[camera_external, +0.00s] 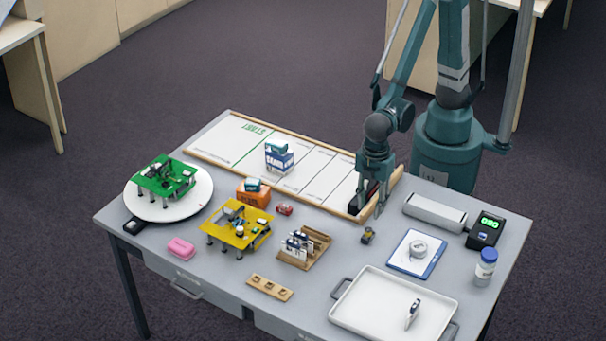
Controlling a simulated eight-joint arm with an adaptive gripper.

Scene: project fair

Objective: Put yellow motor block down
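The small yellow and dark motor block (367,236) sits on the grey table, just right of the middle. My gripper (369,208) points down behind it, over the near right end of the long white board. The fingers look spread, with a gap between them, and nothing shows in the gap. The block appears apart from the fingertips.
The white board (237,150) lies along the back. A white tray (372,308) stands at the front right, and a wooden rack (318,247) is left of the block. A blue clipboard (433,268) and a grey conveyor-like bar (434,212) are to the right. Bare table surrounds the block.

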